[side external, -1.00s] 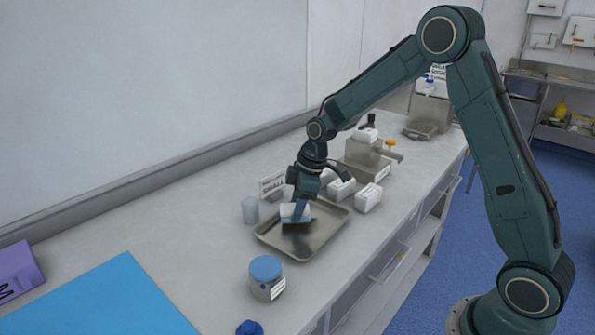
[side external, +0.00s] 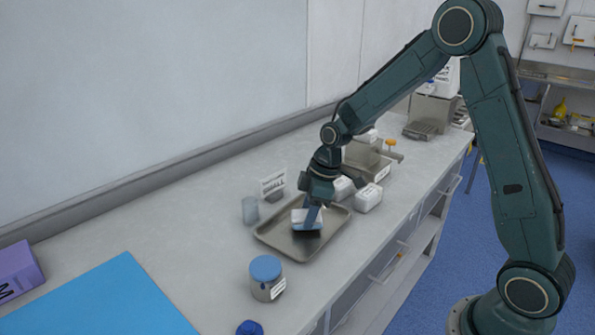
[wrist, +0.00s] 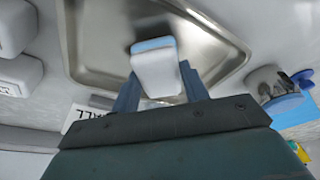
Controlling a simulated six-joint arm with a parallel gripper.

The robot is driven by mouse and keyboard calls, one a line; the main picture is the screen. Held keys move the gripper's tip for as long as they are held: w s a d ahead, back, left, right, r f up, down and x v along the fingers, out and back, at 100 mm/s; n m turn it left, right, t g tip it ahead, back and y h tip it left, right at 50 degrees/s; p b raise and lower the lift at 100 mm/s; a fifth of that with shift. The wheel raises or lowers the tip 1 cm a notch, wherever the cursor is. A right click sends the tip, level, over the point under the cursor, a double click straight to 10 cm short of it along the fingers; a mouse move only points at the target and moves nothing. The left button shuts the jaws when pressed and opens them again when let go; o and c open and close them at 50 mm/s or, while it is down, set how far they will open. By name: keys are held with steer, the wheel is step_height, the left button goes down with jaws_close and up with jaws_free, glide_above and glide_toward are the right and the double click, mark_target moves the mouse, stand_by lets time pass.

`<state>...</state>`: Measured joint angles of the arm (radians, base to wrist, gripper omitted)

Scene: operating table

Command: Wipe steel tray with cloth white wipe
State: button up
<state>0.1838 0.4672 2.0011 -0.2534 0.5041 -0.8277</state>
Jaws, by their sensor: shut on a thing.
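The steel tray (side external: 272,239) lies flat on the counter; it also shows in the wrist view (wrist: 90,40). My gripper (side external: 313,215) is over the tray's far right part, pointing down. It is shut on the white wipe (side external: 300,214), a small white block with a blue lower layer. In the wrist view the wipe (wrist: 156,68) sits between the two blue fingers of my gripper (wrist: 158,90). The wipe is at the tray's surface, but I cannot tell whether it touches. One finger hides part of the wipe in the side view.
A clear cup (side external: 250,210) and a small sign (side external: 273,184) stand behind the tray. White boxes (side external: 368,198) sit close to its right. A blue-lidded jar (side external: 266,278) stands in front. A blue mat (side external: 105,300) lies at front left. The counter left of the tray is clear.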

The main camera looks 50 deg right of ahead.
mark_target(293, 211)
steer(key=shift+s, duration=0.1)
steer(key=shift+s+d+f, duration=0.1)
steer(key=shift+s+f, duration=0.05)
steer(key=shift+s, duration=1.55)
steer(key=shift+a+f, duration=0.1)
steer(key=shift+a, duration=0.65)
steer(key=shift+w+a+f, duration=0.1)
steer(key=shift+w+f, duration=0.05)
steer(key=shift+w, duration=1.6)
steer(key=shift+w, duration=0.1)
steer(key=shift+w+a+f, duration=0.1)
steer(key=shift+w+a, duration=0.05)
steer(key=shift+w, duration=1.55)
